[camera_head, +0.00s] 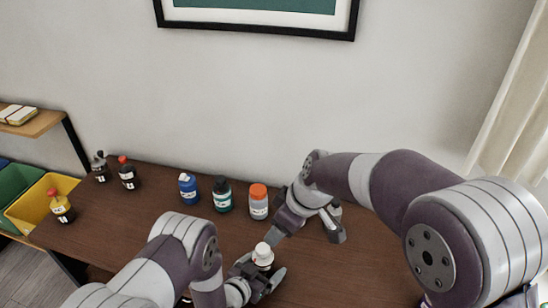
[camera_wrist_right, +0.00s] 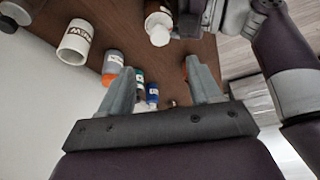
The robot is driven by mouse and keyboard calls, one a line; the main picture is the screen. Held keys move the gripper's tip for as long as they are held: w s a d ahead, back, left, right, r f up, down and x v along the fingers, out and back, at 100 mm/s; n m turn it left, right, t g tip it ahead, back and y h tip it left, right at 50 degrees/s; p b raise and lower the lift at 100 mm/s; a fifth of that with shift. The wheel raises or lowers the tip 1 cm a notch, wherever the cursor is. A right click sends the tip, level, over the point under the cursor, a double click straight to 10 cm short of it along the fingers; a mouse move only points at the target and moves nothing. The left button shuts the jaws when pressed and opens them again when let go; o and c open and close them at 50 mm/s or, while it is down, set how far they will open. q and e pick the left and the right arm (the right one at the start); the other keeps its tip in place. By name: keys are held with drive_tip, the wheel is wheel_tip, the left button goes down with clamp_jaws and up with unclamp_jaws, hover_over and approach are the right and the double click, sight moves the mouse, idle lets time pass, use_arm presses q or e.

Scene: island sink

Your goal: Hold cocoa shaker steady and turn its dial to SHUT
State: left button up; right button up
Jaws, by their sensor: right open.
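A brown container with a white top (camera_head: 263,254), which I take for the cocoa shaker, stands at the table's front. Its top and brown body show at the upper edge of the right wrist view (camera_wrist_right: 158,28). Any dial marking is too small to read. My left gripper (camera_head: 262,282) has its fingers around the container's body; whether they press on it is unclear. My right gripper (camera_head: 274,236) is just behind and above the white top, apart from it. In the right wrist view its two fingers (camera_wrist_right: 162,88) are spread with nothing between them.
Blue (camera_head: 188,187), green (camera_head: 222,194) and orange-capped (camera_head: 258,202) bottles stand along the back of the brown table (camera_head: 150,215). Several small bottles stand at the left. A white labelled cylinder (camera_wrist_right: 75,42) is near my right gripper.

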use_arm(q)
drive_tip(key=v, duration=1.1)
drive_tip(key=shift+s+a+r, duration=0.1)
drive_tip(key=shift+a, duration=0.05)
drive_tip(key=shift+a+r, duration=0.15)
drive_tip(key=shift+a, duration=0.05)
drive_tip(key=w+a+g+y, duration=0.1)
drive_tip(key=a, duration=0.1)
drive_tip(key=w+a+r+n+y, duration=0.1)
drive_tip(key=w+a+y, duration=0.1)
drive_tip(key=shift+w+r+g+y, duration=0.2)
drive_tip(key=shift+w+g+y, duration=0.1)
drive_tip(key=shift+g, duration=0.1)
drive_tip(key=s+a+r+n+g+y, duration=0.4)
drive_tip(key=s+a+r+n+g, duration=0.2)
drive_tip(key=s+r, duration=0.4)
drive_tip(key=shift+s+a+g, duration=0.35)
drive_tip(key=shift+a+g, duration=0.5)
drive_tip(key=shift+g, duration=0.05)
use_arm(e)
drive_tip(key=s+d+f+m+g+h, duration=0.1)
drive_tip(key=s+d+f+m+h, duration=0.2)
drive_tip(key=s+d+m, duration=0.7)
drive_tip(key=s+d+f, duration=0.2)
drive_tip(key=d, duration=0.2)
drive_tip(key=shift+s+f+m+h, duration=0.2)
drive_tip(key=shift+s+m+h, duration=0.1)
drive_tip(key=shift+m, duration=0.1)
drive_tip(key=shift+w, duration=0.1)
